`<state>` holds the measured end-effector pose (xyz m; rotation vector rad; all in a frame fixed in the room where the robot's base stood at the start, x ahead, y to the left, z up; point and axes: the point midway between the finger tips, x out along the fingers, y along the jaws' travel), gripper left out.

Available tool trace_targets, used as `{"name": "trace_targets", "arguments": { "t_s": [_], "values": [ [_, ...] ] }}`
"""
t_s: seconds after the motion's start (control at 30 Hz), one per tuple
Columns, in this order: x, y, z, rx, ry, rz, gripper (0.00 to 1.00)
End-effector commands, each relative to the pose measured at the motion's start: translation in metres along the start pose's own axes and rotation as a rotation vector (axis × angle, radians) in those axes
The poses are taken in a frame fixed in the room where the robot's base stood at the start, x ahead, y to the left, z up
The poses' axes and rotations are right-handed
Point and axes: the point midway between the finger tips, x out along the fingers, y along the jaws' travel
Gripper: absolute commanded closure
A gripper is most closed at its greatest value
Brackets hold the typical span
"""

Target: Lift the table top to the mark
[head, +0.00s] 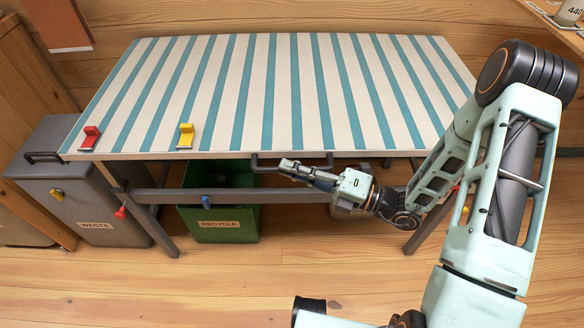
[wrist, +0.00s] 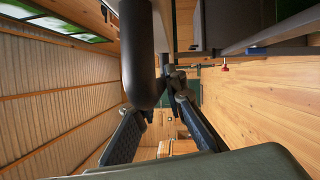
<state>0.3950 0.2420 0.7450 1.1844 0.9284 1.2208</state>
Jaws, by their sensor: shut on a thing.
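The table top (head: 290,95) has teal and cream stripes and shows in the head view. It looks level on its dark metal frame (head: 240,195). A dark bar handle (head: 262,164) runs along its front edge. My gripper (head: 284,165) reaches in from the right and is shut on this handle below the front edge. In the wrist view the handle (wrist: 137,50) is a thick dark cylinder running toward the fingers of my gripper (wrist: 160,105). I cannot make out a height mark for certain.
A red clamp (head: 90,138) and a yellow clamp (head: 185,136) sit at the top's front left. Under it stands a green RECYCLE bin (head: 226,222), and at left a grey WASTE bin (head: 75,205). A blue knob (head: 207,199) is on the frame.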

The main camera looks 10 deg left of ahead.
Motion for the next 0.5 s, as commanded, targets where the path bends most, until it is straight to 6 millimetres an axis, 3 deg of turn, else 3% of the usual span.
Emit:
{"name": "trace_targets", "arguments": {
  "t_s": [0.23, 0.27, 0.3, 0.4, 0.5],
  "values": [
    [0.0, 0.0001, 0.0004, -0.001, -0.001, 0.003, 1.0],
    [0.0, -0.0001, 0.0003, -0.001, -0.001, 0.003, 0.86],
    [0.0, -0.0003, 0.0003, -0.001, -0.001, 0.002, 0.81],
    [-0.0001, -0.0008, 0.0001, 0.0, -0.001, 0.001, 0.71],
    [-0.0002, -0.0011, 0.0, 0.0, 0.0, 0.0, 0.71]
  ]
}}
